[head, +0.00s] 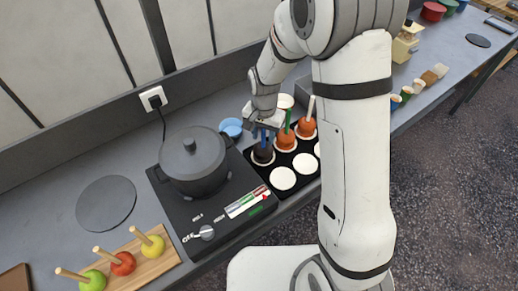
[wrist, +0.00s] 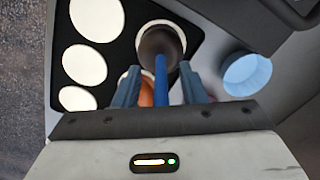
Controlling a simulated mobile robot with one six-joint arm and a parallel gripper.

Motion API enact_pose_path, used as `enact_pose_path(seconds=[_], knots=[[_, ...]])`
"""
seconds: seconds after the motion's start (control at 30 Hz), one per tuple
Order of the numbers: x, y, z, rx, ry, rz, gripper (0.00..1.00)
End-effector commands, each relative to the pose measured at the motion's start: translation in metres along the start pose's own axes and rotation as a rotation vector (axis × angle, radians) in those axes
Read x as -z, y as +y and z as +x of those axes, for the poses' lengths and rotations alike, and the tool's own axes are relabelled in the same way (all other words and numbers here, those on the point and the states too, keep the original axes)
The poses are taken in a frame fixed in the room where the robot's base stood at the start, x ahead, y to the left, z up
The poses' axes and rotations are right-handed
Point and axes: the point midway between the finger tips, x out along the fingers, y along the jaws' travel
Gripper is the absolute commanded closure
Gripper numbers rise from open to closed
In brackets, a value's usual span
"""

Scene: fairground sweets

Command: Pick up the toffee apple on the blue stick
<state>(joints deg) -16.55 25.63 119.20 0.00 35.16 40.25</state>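The toffee apple on the blue stick is dark brown (head: 263,155) and sits in a white round place of the black tray (head: 262,177). Its blue stick (wrist: 161,82) points up between my fingers. In the wrist view the dark apple (wrist: 160,42) lies just beyond the fingertips. My gripper (wrist: 160,72) is open, with a finger on each side of the stick and a visible gap on both sides. In the head view my gripper (head: 263,130) is directly above this apple.
An orange apple on a green stick (head: 285,139) and one on a pale stick (head: 306,127) stand close by in the tray. A blue bowl (head: 231,128) is left of the tray. A dark pot (head: 193,160) stands on the hob. Three apples stand on a wooden board (head: 150,268).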

Motion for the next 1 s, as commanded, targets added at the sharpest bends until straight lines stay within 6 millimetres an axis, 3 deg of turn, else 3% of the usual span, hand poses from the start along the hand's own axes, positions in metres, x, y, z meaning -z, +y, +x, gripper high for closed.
enact_pose_path(seconds=[0.5, 0.83, 1.0], knots=[[0.001, 0.001, 0.0, 0.0, 0.0, 0.001, 1.0], [0.001, 0.001, -0.002, 0.001, 0.001, 0.002, 1.0], [0.002, 0.0, -0.022, 0.003, 0.004, 0.002, 1.0]])
